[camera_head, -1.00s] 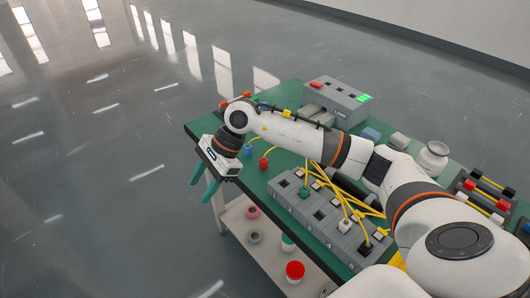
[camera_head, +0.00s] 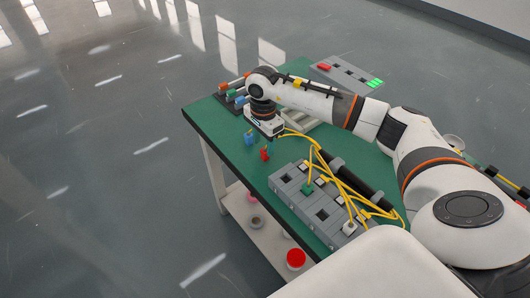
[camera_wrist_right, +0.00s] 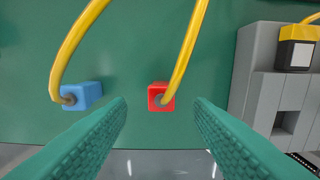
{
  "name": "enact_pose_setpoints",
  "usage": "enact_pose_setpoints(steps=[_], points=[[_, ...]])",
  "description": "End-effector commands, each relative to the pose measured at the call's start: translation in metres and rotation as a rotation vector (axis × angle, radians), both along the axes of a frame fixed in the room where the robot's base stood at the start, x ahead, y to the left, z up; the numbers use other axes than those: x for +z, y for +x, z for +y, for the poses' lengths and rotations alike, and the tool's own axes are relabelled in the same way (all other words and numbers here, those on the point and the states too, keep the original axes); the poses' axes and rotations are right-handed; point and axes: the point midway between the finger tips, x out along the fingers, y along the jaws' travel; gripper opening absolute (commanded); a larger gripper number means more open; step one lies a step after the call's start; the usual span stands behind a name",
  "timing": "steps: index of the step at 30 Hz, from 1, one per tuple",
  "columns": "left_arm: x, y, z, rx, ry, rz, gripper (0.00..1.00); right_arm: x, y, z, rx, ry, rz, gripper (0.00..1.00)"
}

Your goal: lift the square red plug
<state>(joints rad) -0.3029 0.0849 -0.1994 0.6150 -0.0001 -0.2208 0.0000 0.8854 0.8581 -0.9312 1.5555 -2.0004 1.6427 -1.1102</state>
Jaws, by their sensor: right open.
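The square red plug (camera_head: 265,153) stands on the green table top near its front left edge. In the right wrist view the red plug (camera_wrist_right: 157,97) has a yellow cable rising from it. My right gripper (camera_wrist_right: 160,103) is open, its teal fingers on either side of the red plug in that view, with green table showing between plug and fingers. In the head view my right gripper (camera_head: 266,130) is just above and beside the red plug, its fingers mostly hidden. My left gripper is not in view.
A blue plug (camera_head: 248,138) with a yellow cable stands left of the red plug. A grey socket block (camera_head: 300,190) with several yellow cables lies to the right. A grey box (camera_head: 345,74) with red and green parts is at the back. Bare green table surrounds the plugs.

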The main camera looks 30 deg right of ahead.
Motion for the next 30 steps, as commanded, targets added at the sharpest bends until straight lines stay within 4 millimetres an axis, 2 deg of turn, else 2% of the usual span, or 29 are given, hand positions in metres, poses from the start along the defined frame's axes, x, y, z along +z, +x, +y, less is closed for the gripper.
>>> enact_pose_setpoints(steps=[7,16,17,25,30], points=[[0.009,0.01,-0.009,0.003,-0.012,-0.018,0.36,-0.035,-0.001,-0.004,-0.001,0.002,0.002,0.47],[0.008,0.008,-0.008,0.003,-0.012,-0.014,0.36,-0.042,-0.001,-0.004,-0.001,0.001,0.0,0.47],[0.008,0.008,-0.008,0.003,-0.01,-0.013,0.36,-0.042,-0.001,-0.004,-0.001,0.001,0.0,0.46],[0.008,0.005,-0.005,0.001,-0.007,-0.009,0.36,-0.042,-0.001,-0.004,-0.001,0.001,0.0,0.01],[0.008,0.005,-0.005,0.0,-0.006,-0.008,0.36,-0.042,-0.001,-0.004,-0.001,0.001,-0.001,0.0]])
